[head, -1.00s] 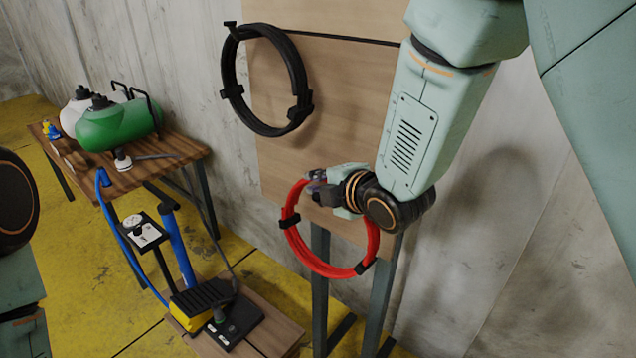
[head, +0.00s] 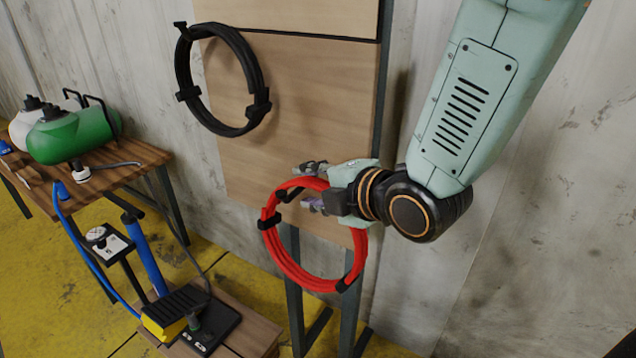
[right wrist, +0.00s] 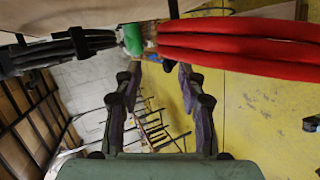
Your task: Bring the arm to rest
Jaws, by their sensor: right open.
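My right gripper (head: 308,187) is open, its two fingers spread at the upper part of a red hose coil (head: 306,272). The coil has black straps and hangs in front of the lower part of a wooden board. In the right wrist view the open fingers (right wrist: 155,82) have nothing between their tips. The red coil (right wrist: 240,48) crosses the top right there, close to the right finger. Whether the fingers touch it, I cannot tell. My right arm reaches in from the upper right. My left gripper is not in view.
A black hose coil (head: 262,75) hangs higher on the board (head: 325,90). A wooden table (head: 135,165) at left holds a green tank (head: 75,137) and a white one. A low bench (head: 250,335) carries a yellow-and-black foot pump (head: 170,315). Bare wall stands at right.

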